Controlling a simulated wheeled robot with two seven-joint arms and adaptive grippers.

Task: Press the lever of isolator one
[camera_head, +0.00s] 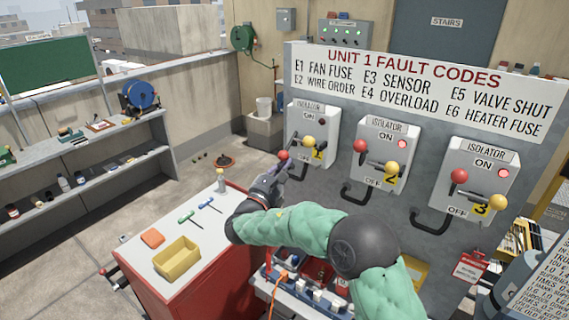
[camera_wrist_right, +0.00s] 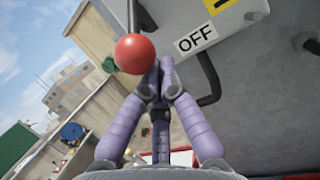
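Isolator one (camera_head: 322,124) is the leftmost grey box on the panel, and its round lamp looks dark. Its lever has a red ball (camera_head: 283,155), which hangs low on the left, lower than the yellow ball (camera_head: 309,142) beside it. My right gripper (camera_head: 277,172) is just below the red ball. In the right wrist view the gripper's fingertips (camera_wrist_right: 160,70) are together with nothing visible between them. The red ball (camera_wrist_right: 134,53) is just beside the tips there, near the OFF label (camera_wrist_right: 195,38); I cannot tell whether they touch. My left gripper is out of view.
Isolator two (camera_head: 386,132) and isolator three (camera_head: 476,162) stand to the right with red lamps lit and red balls raised. Black curved handles hang below the boxes. A red cabinet (camera_head: 150,285) with a yellow tray (camera_head: 177,261) and tools is at lower left. Open floor lies left of it.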

